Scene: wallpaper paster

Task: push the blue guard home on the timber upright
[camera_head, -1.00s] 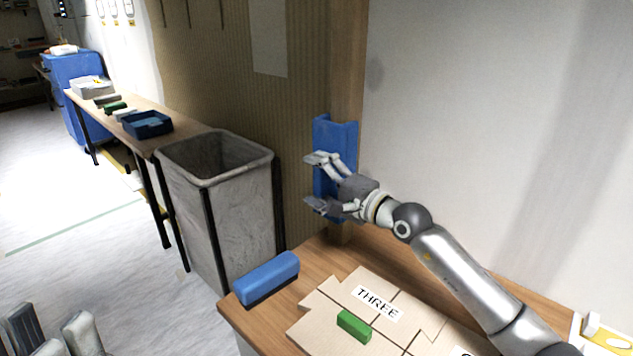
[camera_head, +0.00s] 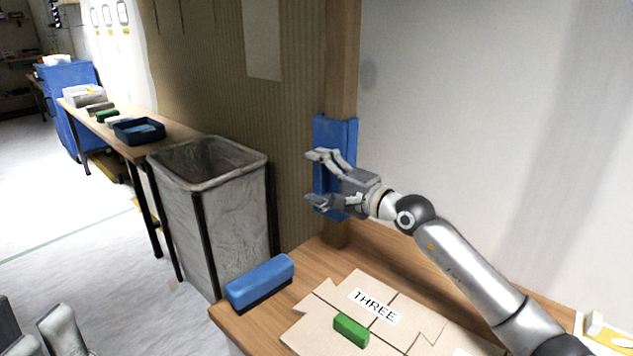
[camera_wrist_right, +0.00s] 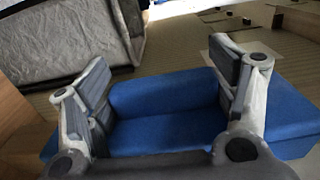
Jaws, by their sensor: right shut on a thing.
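The blue guard (camera_head: 349,132) stands upright against the timber upright (camera_head: 342,60), just above the wooden bench. Its right edge lines up about with the upright's right edge; I cannot tell if it is fully flush. My right gripper (camera_head: 318,178) is shut on the guard, one finger above the other across its face. In the right wrist view the guard (camera_wrist_right: 165,130) lies between the two fingers (camera_wrist_right: 165,100). The gripper hides the guard's middle. My left gripper (camera_head: 35,330) shows only partly at the bottom left corner, away from the guard.
On the bench (camera_head: 300,262) lie a blue block with a dark base (camera_head: 260,282), a green block (camera_head: 351,330) and cardboard pieces (camera_head: 420,322) labelled THREE. A grey bin (camera_head: 225,225) stands left of the bench. A side table with a dark blue tray (camera_head: 139,131) stands farther left.

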